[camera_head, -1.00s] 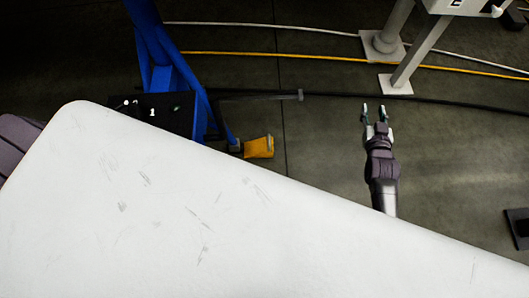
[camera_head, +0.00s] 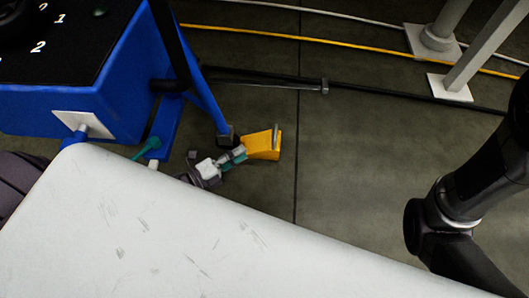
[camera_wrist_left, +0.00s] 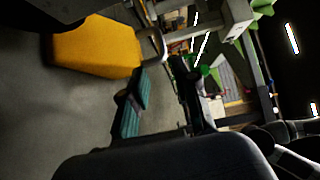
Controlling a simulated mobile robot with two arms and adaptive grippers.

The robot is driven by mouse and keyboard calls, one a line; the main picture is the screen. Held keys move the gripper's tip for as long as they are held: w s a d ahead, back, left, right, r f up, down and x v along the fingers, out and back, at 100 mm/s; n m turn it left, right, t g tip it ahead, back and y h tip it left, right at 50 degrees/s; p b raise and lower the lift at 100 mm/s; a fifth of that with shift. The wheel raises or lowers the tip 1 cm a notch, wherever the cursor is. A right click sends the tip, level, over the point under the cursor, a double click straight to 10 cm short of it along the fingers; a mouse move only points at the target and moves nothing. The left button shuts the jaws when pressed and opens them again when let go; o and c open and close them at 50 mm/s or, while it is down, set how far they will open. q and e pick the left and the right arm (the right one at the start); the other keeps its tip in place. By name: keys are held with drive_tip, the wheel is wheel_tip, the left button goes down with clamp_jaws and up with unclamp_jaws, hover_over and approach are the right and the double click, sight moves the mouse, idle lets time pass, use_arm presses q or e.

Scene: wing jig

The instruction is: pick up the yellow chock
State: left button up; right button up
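The yellow chock (camera_head: 262,146) lies on the dark floor in the head view, with a thin grey handle standing up from it. It also shows at the upper left of the left wrist view (camera_wrist_left: 95,48), where its curved handle is just ahead of the fingers. My left gripper (camera_head: 234,157) is at the chock's left side in the head view, very close to it. In the left wrist view its two teal-padded fingers (camera_wrist_left: 160,85) are apart, with nothing seen held between them. Whether a finger touches the chock cannot be told. My right gripper is not in view.
A blue stand (camera_head: 120,95) with a black, numbered top is left of the chock, its foot (camera_head: 226,137) close beside it. Grey post bases (camera_head: 450,87) stand at upper right. Cables run across the floor behind. Floor right of the chock is clear.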

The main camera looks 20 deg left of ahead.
use_arm(q)
drive_tip(key=b, duration=0.4)
approach(276, 132)
drive_tip(key=x, duration=0.4)
drive_tip(key=shift+w+d+f, duration=0.1)
drive_tip(key=shift+w+f, duration=0.3)
drive_tip(key=b+x, duration=0.2)
drive_tip(key=x, duration=0.2)
drive_tip(key=shift+w+d+f+b, duration=0.1)
drive_tip(key=shift+w+d+b, duration=0.15)
drive_tip(key=shift+b, duration=0.15)
drive_tip(key=shift+w+d, duration=0.15)
drive_tip(key=shift+w, duration=0.15)
drive_tip(key=shift+c, duration=0.2)
clamp_jaws()
drive_tip(key=shift+r, duration=0.25)
